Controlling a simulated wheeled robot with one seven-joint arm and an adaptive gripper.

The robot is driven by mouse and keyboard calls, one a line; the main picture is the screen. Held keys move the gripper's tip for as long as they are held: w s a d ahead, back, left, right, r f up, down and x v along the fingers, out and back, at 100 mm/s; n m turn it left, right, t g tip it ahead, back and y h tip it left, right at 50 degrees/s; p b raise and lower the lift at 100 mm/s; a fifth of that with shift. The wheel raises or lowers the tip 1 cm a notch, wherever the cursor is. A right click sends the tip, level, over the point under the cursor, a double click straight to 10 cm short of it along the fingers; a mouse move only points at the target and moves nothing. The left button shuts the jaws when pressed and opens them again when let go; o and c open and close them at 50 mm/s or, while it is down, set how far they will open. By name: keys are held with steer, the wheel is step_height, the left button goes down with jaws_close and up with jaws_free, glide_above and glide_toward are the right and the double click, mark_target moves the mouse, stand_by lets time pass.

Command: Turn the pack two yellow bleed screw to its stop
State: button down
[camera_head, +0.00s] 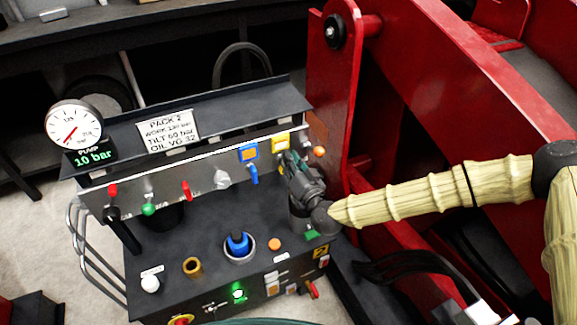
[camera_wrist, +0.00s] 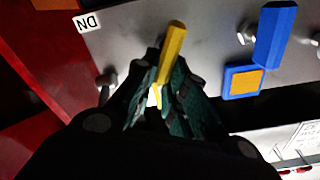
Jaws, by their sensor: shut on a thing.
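The yellow bleed screw shows in the wrist view as a yellow bar-shaped handle (camera_wrist: 172,52) between my fingers, slightly tilted. My gripper (camera_wrist: 168,85) is shut on it; the fingers hide its lower part. In the head view my gripper (camera_head: 288,160) reaches the right end of the grey valve panel (camera_head: 215,180), just below a yellow square tag (camera_head: 281,143). The screw itself is mostly hidden there by the gripper. The sign on the pack (camera_head: 168,130) reads "PACK 2".
A blue handle (camera_wrist: 274,35) with a blue and orange tag (camera_wrist: 243,82) sits close beside my gripper. The pressure gauge (camera_head: 75,125) display reads 10 bar. Red steelwork (camera_head: 345,100) stands right of the pack. Knobs and a blue cap (camera_head: 238,243) rise from the top in front.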

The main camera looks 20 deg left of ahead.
steer(key=shift+w+d+f+m+b, duration=0.2)
steer(key=shift+f+m+b, duration=0.2)
steer(key=shift+m+b, duration=1.3)
steer(key=shift+w+d+f+m+b, duration=0.2)
steer(key=shift+f+m+b, duration=0.5)
steer(key=shift+m, duration=1.75)
steer(key=shift+w+d+f+m+b, duration=0.15)
steer(key=shift+w+m+b, duration=0.05)
steer(key=shift+m+b, duration=1.6)
steer(key=shift+m, duration=0.35)
steer(key=c, duration=1.5)
jaws_free()
steer(key=shift+o, duration=0.2)
